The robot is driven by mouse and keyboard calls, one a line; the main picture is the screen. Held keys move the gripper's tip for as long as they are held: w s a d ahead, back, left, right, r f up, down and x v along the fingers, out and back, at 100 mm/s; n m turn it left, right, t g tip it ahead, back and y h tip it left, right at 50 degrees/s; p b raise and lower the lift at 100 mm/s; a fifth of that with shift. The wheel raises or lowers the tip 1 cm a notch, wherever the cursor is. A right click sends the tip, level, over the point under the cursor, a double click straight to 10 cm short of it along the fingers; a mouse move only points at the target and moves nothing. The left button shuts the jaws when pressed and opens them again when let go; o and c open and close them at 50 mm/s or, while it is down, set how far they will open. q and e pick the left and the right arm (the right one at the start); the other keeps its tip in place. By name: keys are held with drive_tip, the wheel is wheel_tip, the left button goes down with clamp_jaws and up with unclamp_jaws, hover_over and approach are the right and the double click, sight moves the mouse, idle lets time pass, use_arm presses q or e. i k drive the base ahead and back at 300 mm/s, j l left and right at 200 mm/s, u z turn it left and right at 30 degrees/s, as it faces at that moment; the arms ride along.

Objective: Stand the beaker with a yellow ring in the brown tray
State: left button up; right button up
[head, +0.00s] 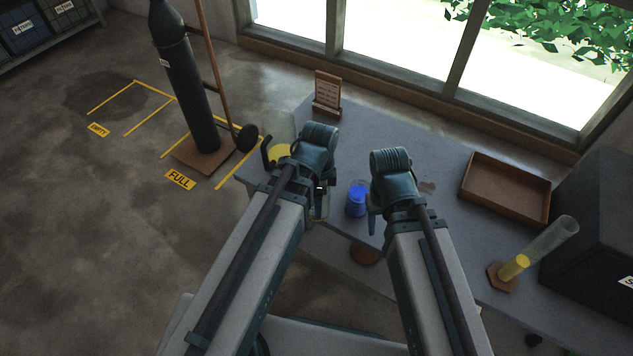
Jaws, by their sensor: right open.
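A clear beaker (279,126) with a yellow band low on it is at the table's left end. My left wrist hides part of it, and I cannot tell whether the yellow is a ring or its contents. My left gripper (319,205) is beside it, its jaws mostly hidden by the arm; I cannot tell whether they touch anything. My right gripper (373,214) is open, just right of a blue beaker (356,200), with one finger showing. The brown tray (503,217) lies at the right back of the table and looks empty.
A tall clear cylinder (553,238) with yellow low down stands on a brown base at right, beside a dark box (597,225). A small sign (327,92) stands at the back edge. A gas cylinder (187,95) stands on the floor left.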

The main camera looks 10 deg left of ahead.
sight(481, 183)
drive_tip(key=k+l, duration=0.65)
drive_tip(key=k+z, duration=0.1)
drive_tip(key=z, duration=1.55)
drive_tip(key=i+j, duration=0.15)
drive_tip(key=j, duration=0.15)
drive_tip(key=i+j, duration=0.15)
drive_tip(key=j, duration=0.15)
